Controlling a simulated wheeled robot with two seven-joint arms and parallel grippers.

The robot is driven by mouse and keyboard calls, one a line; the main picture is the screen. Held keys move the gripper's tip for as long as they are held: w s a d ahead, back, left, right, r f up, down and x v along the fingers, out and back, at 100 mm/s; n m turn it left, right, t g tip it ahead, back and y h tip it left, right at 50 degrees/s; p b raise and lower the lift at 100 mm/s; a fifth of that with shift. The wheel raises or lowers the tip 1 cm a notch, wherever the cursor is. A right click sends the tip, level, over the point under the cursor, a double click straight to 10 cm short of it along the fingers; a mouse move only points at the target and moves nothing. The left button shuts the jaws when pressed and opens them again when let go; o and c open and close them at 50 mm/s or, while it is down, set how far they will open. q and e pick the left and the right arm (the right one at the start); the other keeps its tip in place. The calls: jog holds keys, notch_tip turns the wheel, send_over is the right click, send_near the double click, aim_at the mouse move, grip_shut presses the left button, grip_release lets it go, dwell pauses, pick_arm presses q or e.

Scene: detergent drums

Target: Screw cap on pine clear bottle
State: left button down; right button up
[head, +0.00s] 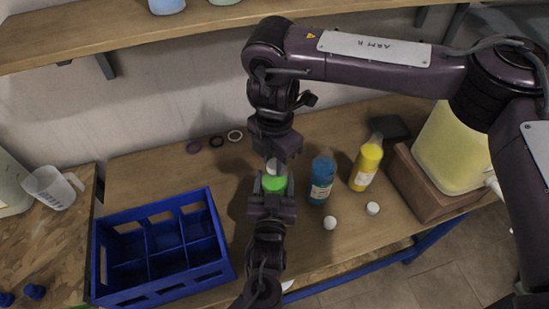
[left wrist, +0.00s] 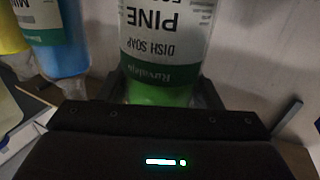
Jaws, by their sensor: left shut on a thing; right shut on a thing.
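The pine clear bottle with green liquid (head: 274,183) stands in the jaws of my left gripper (head: 272,200), at the middle of the table. In the left wrist view its green label (left wrist: 160,70) reads PINE DISH SOAP, with green liquid behind the gripper body. My left gripper is shut on it. My right gripper (head: 276,153) points down directly above the bottle and is shut on a white cap (head: 273,167). The cap is over the bottle's top; the mouth is hidden, and I cannot tell whether they touch.
A blue bottle (head: 321,180) and a yellow bottle (head: 366,165) stand to the right, near two loose white caps (head: 330,222) (head: 372,208). A yellow drum (head: 450,145) sits on a wooden box. A blue crate (head: 165,288) is at front left; several rings (head: 216,141) lie behind.

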jog(key=shift+m, duration=1)
jog(key=o, duration=1.1)
jog(key=shift+o, duration=0.2)
jog(key=shift+r, duration=0.1)
notch_tip(320, 180, up, 12)
pick_arm(q)
jog(key=shift+c, duration=1.8)
grip_release()
